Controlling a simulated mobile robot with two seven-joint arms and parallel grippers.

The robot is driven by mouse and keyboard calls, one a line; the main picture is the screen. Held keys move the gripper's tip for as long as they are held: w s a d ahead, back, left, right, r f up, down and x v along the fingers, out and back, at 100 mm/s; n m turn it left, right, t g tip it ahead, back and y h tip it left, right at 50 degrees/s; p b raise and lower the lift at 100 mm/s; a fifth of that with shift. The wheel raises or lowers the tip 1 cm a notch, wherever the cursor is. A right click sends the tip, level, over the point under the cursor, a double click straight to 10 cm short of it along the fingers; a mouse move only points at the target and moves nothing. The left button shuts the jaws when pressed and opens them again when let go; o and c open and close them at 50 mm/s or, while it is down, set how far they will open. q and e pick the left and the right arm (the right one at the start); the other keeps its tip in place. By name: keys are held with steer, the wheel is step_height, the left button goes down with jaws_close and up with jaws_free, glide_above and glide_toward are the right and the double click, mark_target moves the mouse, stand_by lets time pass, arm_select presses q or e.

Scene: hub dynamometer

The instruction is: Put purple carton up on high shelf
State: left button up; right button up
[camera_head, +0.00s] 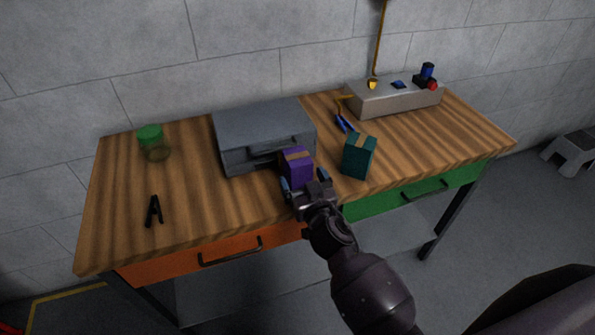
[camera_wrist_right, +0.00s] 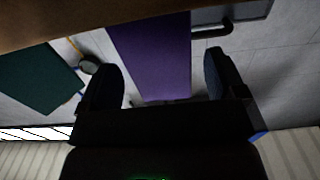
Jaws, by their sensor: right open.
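The purple carton (camera_head: 297,168) stands upright on the wooden workbench (camera_head: 200,200), just in front of a grey metal case, with a tan strip on its top. My right gripper (camera_head: 305,183) is open at the carton's near side, its fingers to either side of it. In the right wrist view the purple carton (camera_wrist_right: 152,55) shows between the two spread fingers of my right gripper (camera_wrist_right: 163,82), with a gap at the right finger. Contact at the left finger is hard to tell. My left gripper is not in view. No high shelf shows.
A teal carton (camera_head: 359,157) stands close to the right of my gripper. The grey case (camera_head: 262,130) is right behind the purple carton. A green-lidded jar (camera_head: 153,143), a black clamp-like tool (camera_head: 154,211) and a control box (camera_head: 395,96) are farther off. The bench's left front is mostly clear.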

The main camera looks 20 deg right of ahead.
mark_target(302, 179)
steer(key=shift+w+a, duration=0.1)
steer(key=shift+w, duration=1.5)
steer(key=shift+c, duration=0.4)
steer(key=c, duration=1.1)
